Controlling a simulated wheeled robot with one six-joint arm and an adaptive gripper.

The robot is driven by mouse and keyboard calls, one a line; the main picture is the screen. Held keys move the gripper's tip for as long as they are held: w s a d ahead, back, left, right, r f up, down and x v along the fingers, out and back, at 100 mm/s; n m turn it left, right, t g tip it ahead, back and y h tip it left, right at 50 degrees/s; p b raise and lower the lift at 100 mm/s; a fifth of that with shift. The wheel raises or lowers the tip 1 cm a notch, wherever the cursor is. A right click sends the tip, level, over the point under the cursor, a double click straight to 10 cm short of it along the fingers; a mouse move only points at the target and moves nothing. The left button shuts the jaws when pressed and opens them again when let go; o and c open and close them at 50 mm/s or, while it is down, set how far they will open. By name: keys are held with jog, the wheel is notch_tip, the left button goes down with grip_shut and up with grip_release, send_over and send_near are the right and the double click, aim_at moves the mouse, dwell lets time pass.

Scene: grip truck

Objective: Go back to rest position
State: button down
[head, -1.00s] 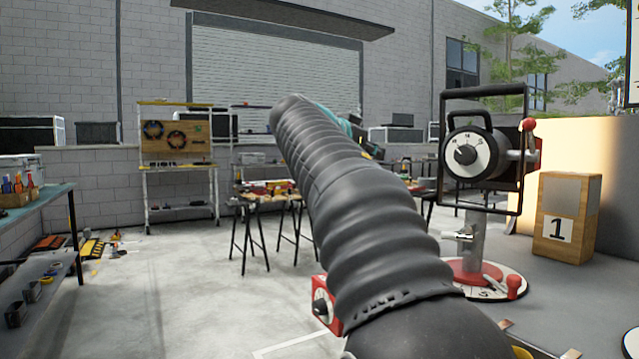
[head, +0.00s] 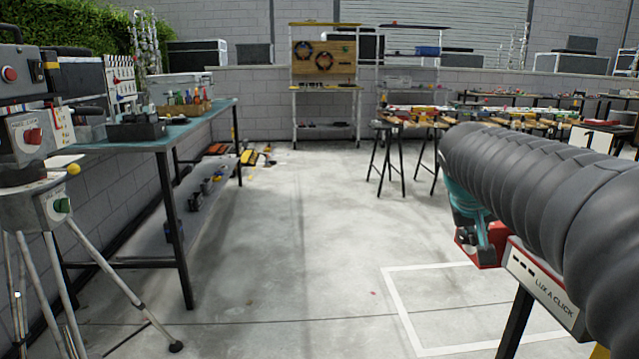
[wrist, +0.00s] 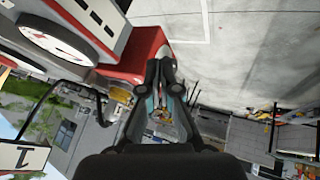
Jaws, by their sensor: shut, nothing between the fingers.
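My gripper (wrist: 162,66) shows in the wrist view with its two dark fingers close together, shut and empty. The fingertips appear beside a red box (wrist: 128,75); I cannot tell whether they touch it. In the head view my arm, in a black ribbed sleeve, reaches in from the right edge. A red part (head: 481,252) shows under the arm, next to a white panel (head: 540,285) with a red edge and the words LUX A CLICK.
A workbench (head: 160,145) stands at left, with a tripod (head: 62,245) carrying control boxes in front of it. Stools (head: 388,155) and a cluttered table stand at the back right. The grey floor (head: 290,240) in the middle is clear, with a white painted outline (head: 400,310).

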jog(key=s+a+f+y, duration=0.1)
jog(key=s+a+f, duration=0.3)
jog(key=s, duration=0.3)
jog(key=s+a+f+n+y, duration=0.1)
jog(key=s+a+f+y, duration=0.1)
jog(key=s+a+f, duration=0.2)
jog(key=s+a+f+n+y, duration=0.1)
jog(key=s+a+f, duration=0.3)
jog(key=s, duration=0.7)
jog(key=shift+a+f+y, duration=0.3)
jog(key=shift+f+y, duration=0.2)
jog(key=shift+f, duration=0.55)
